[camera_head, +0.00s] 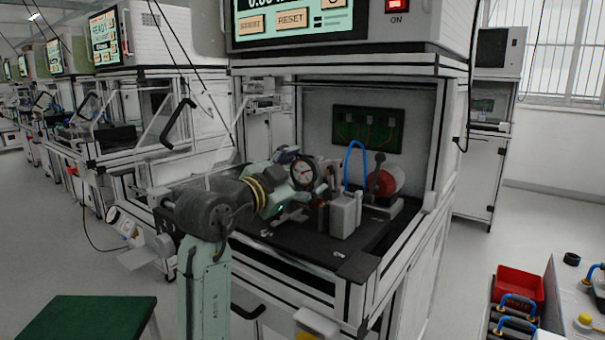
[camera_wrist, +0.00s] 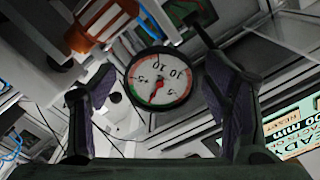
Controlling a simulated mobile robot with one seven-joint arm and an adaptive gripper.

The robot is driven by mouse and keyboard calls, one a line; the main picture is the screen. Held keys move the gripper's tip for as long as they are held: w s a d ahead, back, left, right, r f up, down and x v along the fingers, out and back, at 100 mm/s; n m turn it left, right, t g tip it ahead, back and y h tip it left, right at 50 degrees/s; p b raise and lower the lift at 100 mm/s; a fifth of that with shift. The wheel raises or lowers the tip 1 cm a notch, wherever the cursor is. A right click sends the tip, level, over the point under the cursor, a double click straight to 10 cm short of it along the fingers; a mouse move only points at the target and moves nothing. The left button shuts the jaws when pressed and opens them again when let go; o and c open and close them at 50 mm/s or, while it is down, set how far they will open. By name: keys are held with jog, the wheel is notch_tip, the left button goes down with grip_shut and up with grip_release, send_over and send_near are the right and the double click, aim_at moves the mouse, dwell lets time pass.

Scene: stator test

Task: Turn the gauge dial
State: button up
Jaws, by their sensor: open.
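The gauge dial (camera_wrist: 160,78) is a round white face with a black rim, a red pointer and red and green edge bands. In the wrist view it appears between the two fingers, upside down. My gripper (camera_wrist: 165,110) is open, with one purple-padded finger on each side of the dial. I cannot tell whether either finger touches it. In the head view the dial (camera_head: 303,173) faces the camera inside the test cabinet, just right of my arm's end. My gripper's fingers are hard to make out there, close to the dial.
The cabinet's dark bench (camera_head: 282,236) holds a grey block (camera_head: 345,216) and a red round part (camera_head: 388,178) right of the dial. A blue hose (camera_head: 356,150) arches behind them. The cabinet's upright frame posts stand close around the space. A red bin (camera_head: 518,288) is at lower right.

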jog(key=v, duration=1.2)
